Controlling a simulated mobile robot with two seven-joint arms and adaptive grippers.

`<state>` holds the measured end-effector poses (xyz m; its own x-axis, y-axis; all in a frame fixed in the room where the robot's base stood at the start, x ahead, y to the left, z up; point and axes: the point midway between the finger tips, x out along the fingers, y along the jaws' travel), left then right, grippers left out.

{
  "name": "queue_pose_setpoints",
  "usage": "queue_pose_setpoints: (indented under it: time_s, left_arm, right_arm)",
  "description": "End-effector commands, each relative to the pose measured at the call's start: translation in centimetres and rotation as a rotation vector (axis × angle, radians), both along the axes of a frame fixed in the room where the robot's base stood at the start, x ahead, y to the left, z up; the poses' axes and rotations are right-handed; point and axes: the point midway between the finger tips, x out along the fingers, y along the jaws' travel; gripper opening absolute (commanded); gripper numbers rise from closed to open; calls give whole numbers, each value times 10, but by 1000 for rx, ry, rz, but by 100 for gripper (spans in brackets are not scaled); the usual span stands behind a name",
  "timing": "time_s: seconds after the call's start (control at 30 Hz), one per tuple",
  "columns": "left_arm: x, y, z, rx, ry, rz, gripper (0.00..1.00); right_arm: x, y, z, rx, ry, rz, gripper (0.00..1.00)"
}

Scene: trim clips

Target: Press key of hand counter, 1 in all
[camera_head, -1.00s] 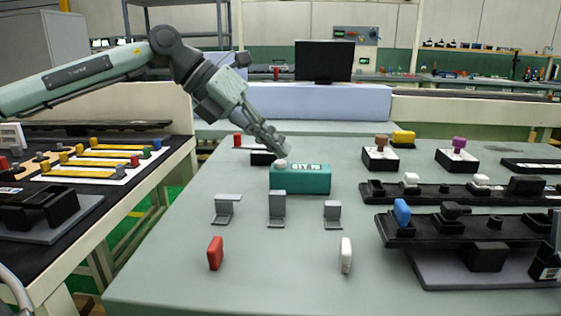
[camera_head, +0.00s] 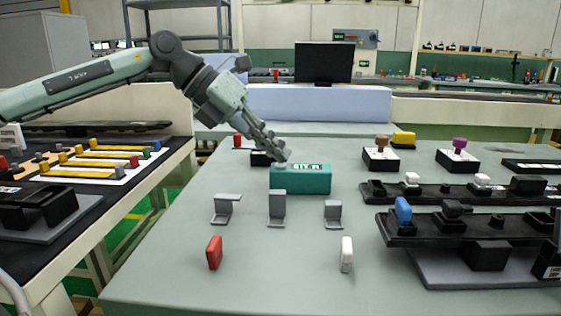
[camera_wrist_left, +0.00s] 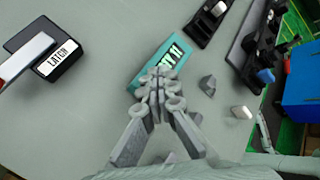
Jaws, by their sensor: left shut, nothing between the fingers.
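The hand counter is a teal box (camera_head: 312,182) with a white label on its top, standing on the grey-green table. Its pale key (camera_head: 281,166) is at the left end of the top and mostly hidden by the fingertips. My left gripper (camera_head: 283,156) is shut and empty, pointing down at the key; its tips appear to touch it, but I cannot tell how far the key is down. In the left wrist view the shut fingers (camera_wrist_left: 160,76) cover part of the teal counter (camera_wrist_left: 149,62). My right gripper is not in view.
A black latch box (camera_wrist_left: 58,60) stands close beside the counter. Three grey brackets (camera_head: 277,210), a red block (camera_head: 215,252) and a white block (camera_head: 346,254) stand in front. Black rails with switches (camera_head: 450,228) fill the right side.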

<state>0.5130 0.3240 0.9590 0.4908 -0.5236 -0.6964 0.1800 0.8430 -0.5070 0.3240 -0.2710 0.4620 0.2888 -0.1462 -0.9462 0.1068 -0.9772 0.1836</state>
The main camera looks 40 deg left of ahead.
Motion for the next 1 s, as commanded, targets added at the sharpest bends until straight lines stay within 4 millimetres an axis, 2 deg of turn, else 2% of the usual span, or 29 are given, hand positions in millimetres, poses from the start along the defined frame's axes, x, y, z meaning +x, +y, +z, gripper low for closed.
queue_pose_setpoints:
  time_s: [0.17, 0.5, 0.87, 1.0]
  left_arm:
    - [0, 0, 1, 0, 2, -1, 0]
    - [0, 0, 18, 0, 2, 0, 0]
    - [0, 0, 19, 0, 1, -1, 0]
    - [0, 0, 29, 0, 0, 0, 0]
  right_arm:
    - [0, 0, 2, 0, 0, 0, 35]
    - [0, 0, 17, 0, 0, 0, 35]
    - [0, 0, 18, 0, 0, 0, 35]
    - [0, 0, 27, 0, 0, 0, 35]
